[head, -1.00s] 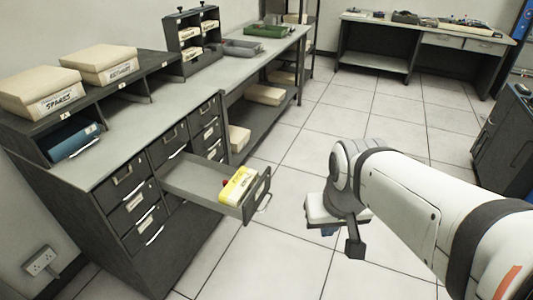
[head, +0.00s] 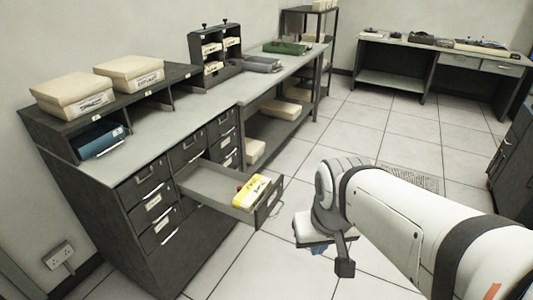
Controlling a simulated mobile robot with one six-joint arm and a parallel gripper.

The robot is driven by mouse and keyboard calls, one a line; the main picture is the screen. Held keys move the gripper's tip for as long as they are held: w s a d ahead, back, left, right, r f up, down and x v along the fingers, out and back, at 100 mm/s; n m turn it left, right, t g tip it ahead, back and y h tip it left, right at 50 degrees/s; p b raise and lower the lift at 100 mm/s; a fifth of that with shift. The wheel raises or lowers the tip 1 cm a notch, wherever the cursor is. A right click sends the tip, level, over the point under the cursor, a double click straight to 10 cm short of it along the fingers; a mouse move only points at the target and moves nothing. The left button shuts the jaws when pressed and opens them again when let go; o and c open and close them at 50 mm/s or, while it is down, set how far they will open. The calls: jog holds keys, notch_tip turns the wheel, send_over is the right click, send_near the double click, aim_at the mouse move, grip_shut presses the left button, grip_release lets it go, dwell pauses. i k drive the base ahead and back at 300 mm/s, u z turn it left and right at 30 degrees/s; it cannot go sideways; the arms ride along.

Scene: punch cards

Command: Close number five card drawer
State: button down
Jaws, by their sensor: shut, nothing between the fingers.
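One card drawer (head: 233,206) of the dark grey cabinet (head: 140,222) is pulled far out, in the middle column of the drawer bank. Inside it, near its front, are a yellow card pack (head: 250,190) with a pale label and a small red item. The drawer's outer front has a handle and a label, whose number I cannot read. My gripper (head: 344,266) hangs to the right of the open drawer, apart from it, over the floor. It is shut and empty, and its fingers are small and partly hidden by the wrist.
The other cabinet drawers are shut. Two cream boxes (head: 75,93) and a blue binder (head: 99,140) sit on the cabinet's upper shelf unit. A workbench (head: 308,62) continues behind. Tiled floor (head: 380,125) lies clear between the benches. A dark cabinet (head: 515,160) stands at the right edge.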

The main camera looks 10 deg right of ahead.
aim_at(211, 184)
jog(key=z, duration=0.05)
jog(key=i, duration=1)
jog(key=u, duration=0.05)
